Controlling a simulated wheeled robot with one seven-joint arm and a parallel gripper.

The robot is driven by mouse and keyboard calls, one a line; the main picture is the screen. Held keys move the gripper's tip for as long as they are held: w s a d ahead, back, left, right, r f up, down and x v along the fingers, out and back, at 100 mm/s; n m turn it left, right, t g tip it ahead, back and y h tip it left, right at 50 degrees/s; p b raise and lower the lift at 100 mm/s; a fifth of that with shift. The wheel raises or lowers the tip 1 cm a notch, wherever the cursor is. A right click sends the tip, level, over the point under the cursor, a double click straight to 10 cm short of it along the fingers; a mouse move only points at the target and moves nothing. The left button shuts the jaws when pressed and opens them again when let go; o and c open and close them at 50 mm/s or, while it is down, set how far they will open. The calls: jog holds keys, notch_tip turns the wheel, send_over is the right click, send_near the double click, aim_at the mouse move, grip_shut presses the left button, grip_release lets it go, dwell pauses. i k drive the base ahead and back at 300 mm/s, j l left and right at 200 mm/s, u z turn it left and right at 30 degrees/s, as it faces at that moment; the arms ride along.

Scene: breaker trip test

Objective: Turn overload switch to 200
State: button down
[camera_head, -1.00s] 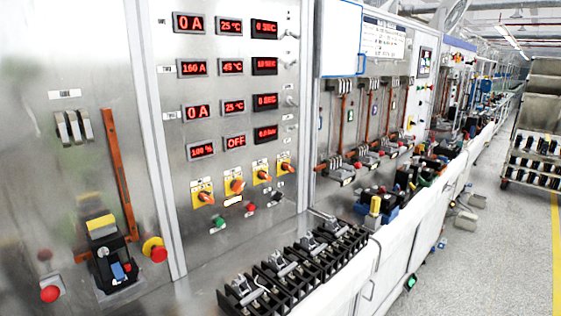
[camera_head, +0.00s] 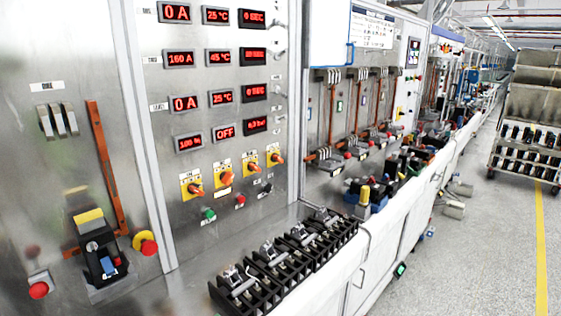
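The steel control panel (camera_head: 165,237) fills the left and middle of the head view. A row of orange rotary switches on yellow plates sits below its red displays: a first switch (camera_head: 194,188), a second switch (camera_head: 226,178), a third switch (camera_head: 251,168) and a fourth switch (camera_head: 276,159). Their labels are too small to read, so I cannot tell which is the overload switch or its setting. The lowest left display (camera_head: 188,143) seems to read 100 %, and the display beside it (camera_head: 224,132) reads OFF. My gripper is not in view.
A green button (camera_head: 208,214) and a red button (camera_head: 240,201) sit below the switches. Black terminal blocks (camera_head: 285,262) line the bench in front. A breaker fixture (camera_head: 100,250) and red emergency button (camera_head: 39,290) are at left.

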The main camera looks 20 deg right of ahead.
aim_at(275, 157)
jog(key=i+l, duration=0.25)
jog(key=l, duration=0.15)
jog(key=i+l, duration=0.25)
jog(key=l, duration=0.15)
jog(key=i+l+u, duration=0.1)
jog(key=i+l, duration=0.15)
jog(key=l, duration=0.1)
